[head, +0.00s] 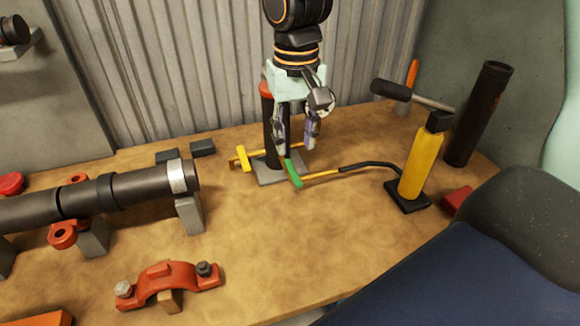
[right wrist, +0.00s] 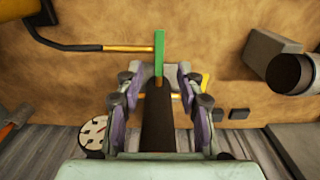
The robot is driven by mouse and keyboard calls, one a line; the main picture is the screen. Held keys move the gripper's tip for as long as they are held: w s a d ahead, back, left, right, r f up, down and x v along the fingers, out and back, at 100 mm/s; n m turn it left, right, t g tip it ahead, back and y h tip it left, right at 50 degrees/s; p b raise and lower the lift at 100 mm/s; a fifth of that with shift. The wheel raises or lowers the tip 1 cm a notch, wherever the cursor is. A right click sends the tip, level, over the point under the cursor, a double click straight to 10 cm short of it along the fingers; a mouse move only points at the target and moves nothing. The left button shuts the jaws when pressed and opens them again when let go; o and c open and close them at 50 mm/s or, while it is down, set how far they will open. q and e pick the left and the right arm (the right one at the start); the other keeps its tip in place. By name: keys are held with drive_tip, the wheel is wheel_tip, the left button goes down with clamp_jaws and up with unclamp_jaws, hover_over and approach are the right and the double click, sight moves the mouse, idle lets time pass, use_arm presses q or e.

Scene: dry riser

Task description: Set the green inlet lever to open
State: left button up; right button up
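The green inlet lever (head: 292,174) sits on a thin brass pipe (head: 320,175) at the foot of a dark upright riser (head: 270,130). The lever lies crosswise to that pipe, and the right wrist view shows it too (right wrist: 159,50). My right gripper (head: 296,148) points down just above the lever. Its fingers are apart and empty. In the right wrist view, the lever's near end lies between the fingertips (right wrist: 159,74), with space on both sides; I cannot tell whether anything touches. The dark riser (right wrist: 157,120) also shows between the fingers. My left gripper is not in view.
A yellow lever (head: 243,158) is left of the riser. A yellow hand pump (head: 421,163) connects by a black hose on the right. A hammer (head: 410,95) and dark tube (head: 478,115) stand behind. A grey pipe (head: 130,185) lies left. The front middle table is clear.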

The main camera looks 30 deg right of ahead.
sight(296, 178)
drive_tip(key=f, duration=0.2)
drive_tip(key=f+b, duration=0.1)
drive_tip(key=f, duration=0.3)
drive_tip(key=shift+s+a+f, duration=0.15)
drive_tip(key=shift+s+f, duration=0.2)
drive_tip(key=shift+f, duration=0.05)
drive_tip(key=shift+d+f, duration=0.25)
drive_tip(key=shift+f, duration=0.15)
drive_tip(key=shift+s+a+r, duration=0.2)
drive_tip(key=shift+w+d+f, duration=0.1)
drive_tip(key=shift+w+f, duration=0.05)
drive_tip(key=shift+w, duration=0.1)
drive_tip(key=c, duration=0.5)
drive_tip(key=shift+s, duration=0.1)
clamp_jaws()
